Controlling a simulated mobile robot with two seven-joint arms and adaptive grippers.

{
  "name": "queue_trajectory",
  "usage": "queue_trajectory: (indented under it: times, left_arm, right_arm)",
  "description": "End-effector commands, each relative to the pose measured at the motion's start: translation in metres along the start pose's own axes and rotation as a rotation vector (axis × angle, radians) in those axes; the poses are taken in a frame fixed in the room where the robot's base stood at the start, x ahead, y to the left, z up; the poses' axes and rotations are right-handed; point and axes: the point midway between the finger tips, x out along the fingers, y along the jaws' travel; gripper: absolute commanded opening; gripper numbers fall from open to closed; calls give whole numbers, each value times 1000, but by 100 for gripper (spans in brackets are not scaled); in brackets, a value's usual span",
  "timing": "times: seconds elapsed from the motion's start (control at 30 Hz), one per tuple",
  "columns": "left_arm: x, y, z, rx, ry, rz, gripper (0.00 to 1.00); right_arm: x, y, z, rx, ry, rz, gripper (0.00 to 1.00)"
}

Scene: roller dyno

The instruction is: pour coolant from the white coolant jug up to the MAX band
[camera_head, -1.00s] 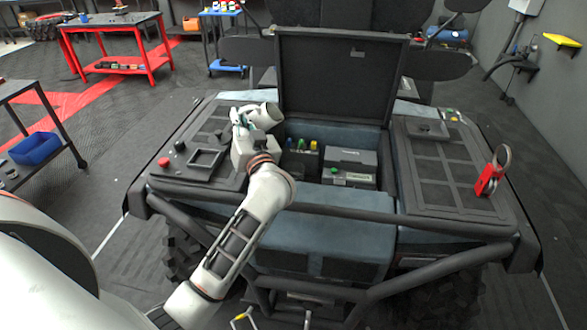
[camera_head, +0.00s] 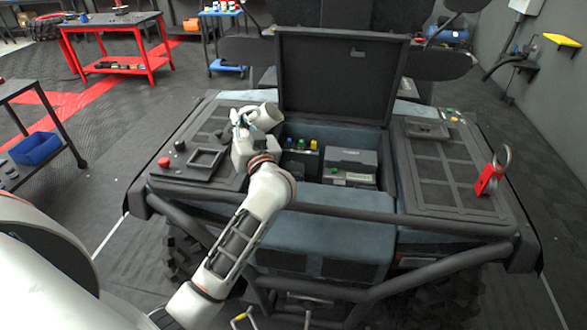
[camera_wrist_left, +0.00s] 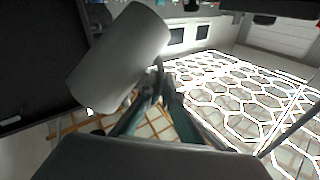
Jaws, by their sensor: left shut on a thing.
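The white coolant jug (camera_head: 267,115) is in my left gripper (camera_head: 241,121), over the left edge of the open bay of the vehicle. It looks tipped over on its side. In the left wrist view the jug (camera_wrist_left: 118,58) lies slanted beyond the fingers of my left gripper (camera_wrist_left: 158,95), which are shut on it. The jug's mouth and any stream of coolant cannot be made out. No MAX band can be made out; my left wrist and the jug hide part of the bay. My right gripper is out of view.
In the bay stand several coloured caps (camera_head: 300,145) and a dark grey box (camera_head: 350,166). The raised lid (camera_head: 340,78) stands behind the bay. A tube bar crosses the front.

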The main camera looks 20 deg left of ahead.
Motion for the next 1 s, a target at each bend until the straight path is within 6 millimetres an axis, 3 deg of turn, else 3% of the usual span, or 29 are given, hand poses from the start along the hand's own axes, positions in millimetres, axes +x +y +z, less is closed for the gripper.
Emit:
queue_trajectory:
  times: [0.43, 0.6, 1.0]
  left_arm:
    - [19, -15, 8, -413, -274, -2, 0]
    - [23, -16, 23, -558, -380, 1, 0]
    - [25, -16, 36, -692, -477, 2, 0]
  right_arm:
    - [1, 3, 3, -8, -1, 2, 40]
    - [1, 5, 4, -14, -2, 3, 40]
    - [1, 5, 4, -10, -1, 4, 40]
